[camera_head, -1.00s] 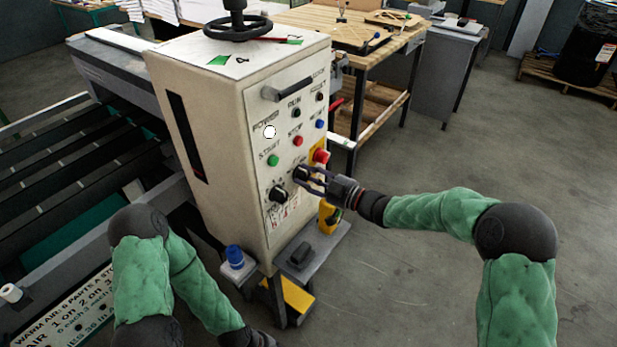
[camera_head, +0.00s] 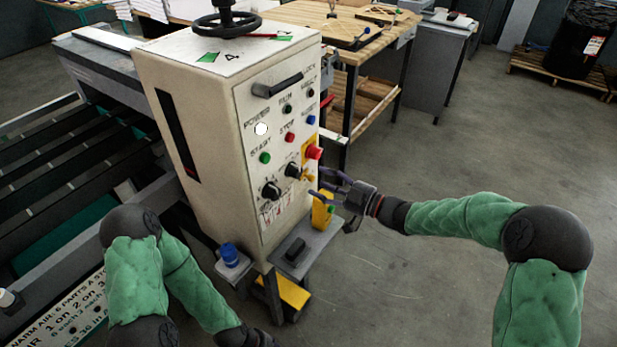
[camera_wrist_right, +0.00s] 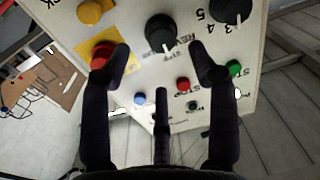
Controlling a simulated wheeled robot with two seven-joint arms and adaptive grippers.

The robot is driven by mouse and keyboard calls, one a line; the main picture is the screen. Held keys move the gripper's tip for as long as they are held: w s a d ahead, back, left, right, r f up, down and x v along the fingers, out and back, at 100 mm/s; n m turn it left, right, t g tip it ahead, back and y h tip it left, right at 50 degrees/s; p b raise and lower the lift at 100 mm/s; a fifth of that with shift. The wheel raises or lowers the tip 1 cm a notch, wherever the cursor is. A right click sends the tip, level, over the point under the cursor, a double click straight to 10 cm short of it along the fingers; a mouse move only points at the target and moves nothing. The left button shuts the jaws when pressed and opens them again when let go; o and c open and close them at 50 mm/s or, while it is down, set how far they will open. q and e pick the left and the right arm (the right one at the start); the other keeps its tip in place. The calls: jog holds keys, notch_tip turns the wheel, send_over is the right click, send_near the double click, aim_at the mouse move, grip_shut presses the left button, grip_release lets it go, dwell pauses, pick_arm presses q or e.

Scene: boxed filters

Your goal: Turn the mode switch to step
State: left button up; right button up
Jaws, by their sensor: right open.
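The mode switch (camera_head: 292,170) looks to be the round black knob on the lower front panel of the cream control cabinet, left of the red emergency button (camera_head: 313,152). In the right wrist view the knob (camera_wrist_right: 160,32) has a white pointer mark, with blurred lettering beside it. My right gripper (camera_head: 318,184) is open and empty, just right of the panel and apart from the knob. In the wrist view its fingertips (camera_wrist_right: 162,62) are spread on either side below the knob. My left arm is low at the left; its gripper is out of frame.
A second black knob (camera_head: 271,190) with a numbered scale is lower left of the switch. Small coloured buttons and a black handle (camera_head: 277,85) sit above. A yellow part (camera_head: 321,212) and a grey shelf (camera_head: 308,250) are below.

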jog(key=v, duration=0.4)
jog(key=shift+s+d, duration=0.25)
jog(key=shift+d, duration=0.1)
jog(key=s+f+m+g+h, duration=0.15)
jog(key=f+m+h, duration=0.35)
jog(key=f, duration=0.8)
jog(key=s+f+m+t+h, duration=0.1)
jog(key=s+f+m+h, duration=0.35)
jog(key=f, duration=0.85)
jog(key=s+f+m+g, duration=0.4)
jog(key=s+f+g, duration=0.1)
jog(key=s+f, duration=0.4)
jog(key=shift+s+d+f+h, duration=0.25)
jog(key=shift+s+f+h, duration=0.2)
jog(key=shift+s, duration=0.25)
jog(key=s+f+g, duration=0.1)
jog(key=s, duration=0.2)
jog(key=s+f+m+g, duration=0.1)
jog(key=s, duration=0.3)
jog(key=s+f+m+g, duration=0.1)
jog(key=s+g, duration=0.1)
jog(key=s, duration=0.2)
jog(key=shift+s+a+f+h, duration=0.2)
jog(key=shift+a+f+h, duration=0.05)
jog(key=shift+a+h, duration=0.1)
jog(key=shift+c, duration=0.3)
